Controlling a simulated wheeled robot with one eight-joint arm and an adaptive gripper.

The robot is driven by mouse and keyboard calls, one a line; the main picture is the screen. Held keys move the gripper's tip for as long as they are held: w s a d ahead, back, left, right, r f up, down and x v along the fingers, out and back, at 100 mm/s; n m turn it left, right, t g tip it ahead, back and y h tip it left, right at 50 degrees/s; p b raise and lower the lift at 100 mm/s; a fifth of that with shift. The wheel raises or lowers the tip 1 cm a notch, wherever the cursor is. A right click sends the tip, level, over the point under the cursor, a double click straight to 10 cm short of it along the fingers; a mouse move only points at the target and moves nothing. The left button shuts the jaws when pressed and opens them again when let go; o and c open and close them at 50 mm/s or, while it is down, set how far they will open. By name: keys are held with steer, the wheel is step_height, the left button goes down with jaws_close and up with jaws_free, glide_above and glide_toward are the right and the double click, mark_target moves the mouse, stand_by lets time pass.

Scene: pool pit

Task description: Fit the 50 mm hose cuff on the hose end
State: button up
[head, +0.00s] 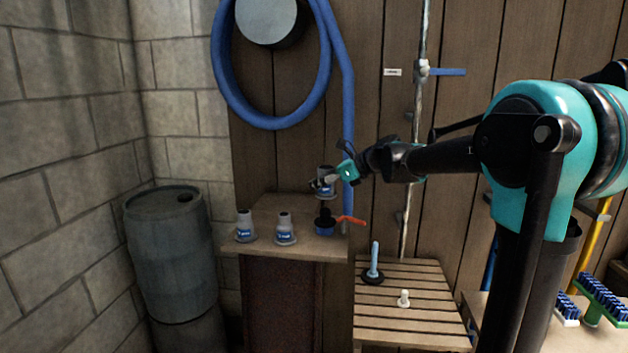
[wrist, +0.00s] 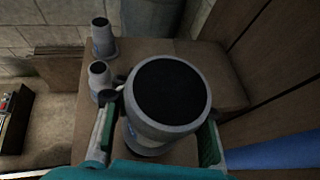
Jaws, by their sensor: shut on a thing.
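My gripper (head: 324,183) is shut on a grey cuff (head: 327,190) with a blue label, held upright above the bench. In the wrist view the fingers of my gripper (wrist: 160,128) grip both sides of this cuff (wrist: 190,122), its dark round top facing the camera. The label's size cannot be read. Below it a dark upright fitting with a blue base (head: 325,226) stands on the bench, apart from the cuff; I cannot tell whether it is the hose end. The blue hose (head: 347,120) hangs down behind my gripper. Two other grey cuffs stand left, one wide (head: 244,228), one narrower-necked (head: 285,230).
The wooden bench (head: 270,208) has bare room behind the cuffs. A red lever (head: 350,220) sticks out right of the fitting. A pipe with a blue-handled valve (head: 423,69) runs up the wall. A slatted table (head: 410,320) holds a plunger-like tool (head: 374,262). A barrel (head: 172,250) stands left.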

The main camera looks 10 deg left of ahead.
steer(key=shift+f, duration=1.25)
steer(key=shift+f, duration=1)
stand_by(0.4)
steer(key=shift+f, duration=0.75)
steer(key=shift+f, duration=0.15)
steer(key=shift+f, duration=0.55)
steer(key=shift+f, duration=0.35)
stand_by(0.4)
stand_by(0.3)
steer(key=o, duration=1.4)
steer(key=shift+o, duration=0.4)
